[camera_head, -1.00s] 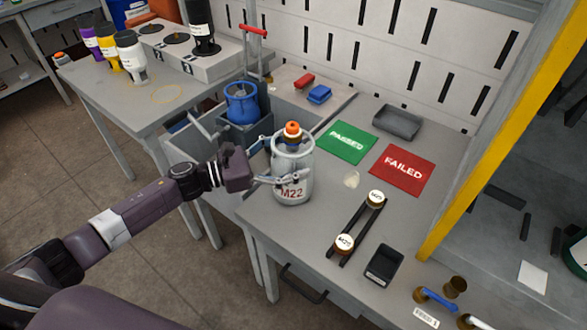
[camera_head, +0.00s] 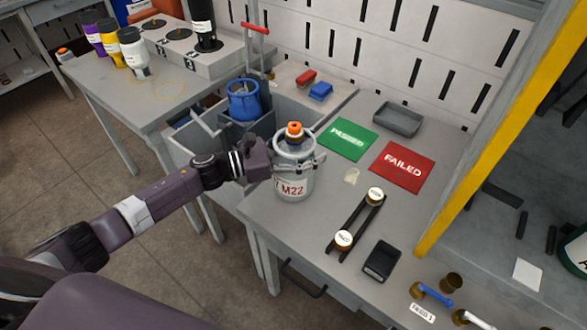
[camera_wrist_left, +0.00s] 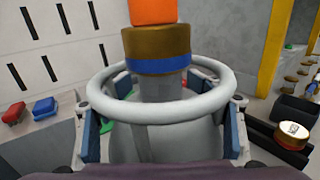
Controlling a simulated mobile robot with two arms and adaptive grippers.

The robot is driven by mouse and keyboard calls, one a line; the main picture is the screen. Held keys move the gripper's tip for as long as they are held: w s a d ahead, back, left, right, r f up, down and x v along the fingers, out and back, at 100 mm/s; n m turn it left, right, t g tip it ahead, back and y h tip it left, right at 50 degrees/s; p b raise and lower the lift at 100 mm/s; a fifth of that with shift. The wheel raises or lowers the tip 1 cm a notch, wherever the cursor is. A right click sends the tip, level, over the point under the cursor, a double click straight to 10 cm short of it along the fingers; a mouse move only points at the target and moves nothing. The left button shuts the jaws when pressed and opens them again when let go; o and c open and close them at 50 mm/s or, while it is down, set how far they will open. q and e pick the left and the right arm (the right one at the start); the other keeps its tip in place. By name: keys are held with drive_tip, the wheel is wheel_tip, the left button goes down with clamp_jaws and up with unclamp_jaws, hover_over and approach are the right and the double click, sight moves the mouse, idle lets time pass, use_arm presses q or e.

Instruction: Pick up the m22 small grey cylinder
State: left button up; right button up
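The small grey cylinder (camera_head: 293,186), marked M22, stands upright near the left edge of the grey table. It has a ring-shaped collar, a brass valve and an orange cap on top. It also fills the middle of the left wrist view, where its collar (camera_wrist_left: 95,88) is large. My left gripper (camera_head: 297,164) is at its upper part, just below the collar. In the left wrist view its fingers (camera_wrist_left: 162,135) stand wide apart, one on each side of the cylinder. A narrow gap shows by the left finger; contact on the right is unclear. My right gripper is not in view.
A green PASSED mat (camera_head: 347,139) and a red FAILED mat (camera_head: 402,167) lie behind and right. A black rack (camera_head: 360,224) with brass caps and a small black tray (camera_head: 382,262) are at the front. A blue cylinder (camera_head: 243,101) stands behind left. A yellow post (camera_head: 490,125) rises at right.

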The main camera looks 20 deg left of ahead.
use_arm(q)
drive_tip(key=shift+f, duration=0.25)
clamp_jaws()
drive_tip(key=shift+a+r, duration=0.1)
drive_tip(key=shift+r, duration=0.05)
drive_tip(key=shift+r, duration=0.1)
